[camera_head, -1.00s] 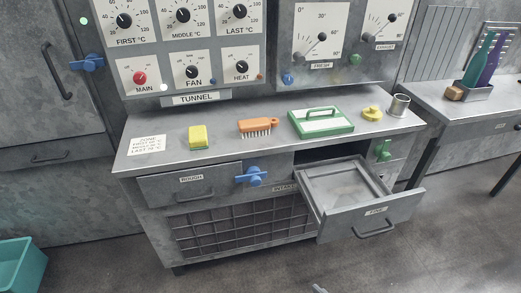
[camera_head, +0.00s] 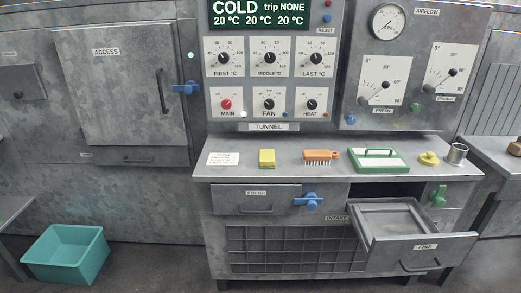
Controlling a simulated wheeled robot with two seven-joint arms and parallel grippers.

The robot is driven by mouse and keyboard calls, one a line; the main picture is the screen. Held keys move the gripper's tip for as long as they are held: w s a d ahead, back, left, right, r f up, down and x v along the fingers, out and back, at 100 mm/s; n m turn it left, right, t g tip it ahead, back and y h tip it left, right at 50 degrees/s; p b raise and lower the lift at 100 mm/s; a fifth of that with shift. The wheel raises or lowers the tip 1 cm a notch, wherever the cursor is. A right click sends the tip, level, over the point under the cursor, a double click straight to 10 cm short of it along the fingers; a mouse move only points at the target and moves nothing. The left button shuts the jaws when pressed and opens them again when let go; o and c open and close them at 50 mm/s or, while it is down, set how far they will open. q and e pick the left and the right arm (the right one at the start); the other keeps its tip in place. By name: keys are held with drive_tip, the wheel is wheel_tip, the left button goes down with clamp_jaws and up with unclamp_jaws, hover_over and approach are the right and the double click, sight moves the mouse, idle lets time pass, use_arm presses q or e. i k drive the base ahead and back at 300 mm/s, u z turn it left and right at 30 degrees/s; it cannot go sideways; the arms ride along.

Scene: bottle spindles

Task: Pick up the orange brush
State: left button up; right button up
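The orange brush (camera_head: 321,155) lies on the grey bench top (camera_head: 230,172) under the control panel, its pale bristles facing the front. It is between a yellow sponge (camera_head: 267,158) on its left and a green-framed tray with a handle (camera_head: 377,160) on its right. It touches neither of them. Neither of my grippers is in view.
The drawer marked FINE (camera_head: 420,250) stands open and empty, sticking out below the bench at right. The drawer marked ROUGH (camera_head: 257,200) is shut. A yellow knobbed piece (camera_head: 428,158) and a metal cup (camera_head: 456,153) stand at the bench's right. A teal bin (camera_head: 68,254) is on the floor at left.

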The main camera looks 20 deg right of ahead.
sight(312, 157)
drive_tip(key=u, duration=0.4)
drive_tip(key=i, duration=0.85)
drive_tip(key=z, duration=0.15)
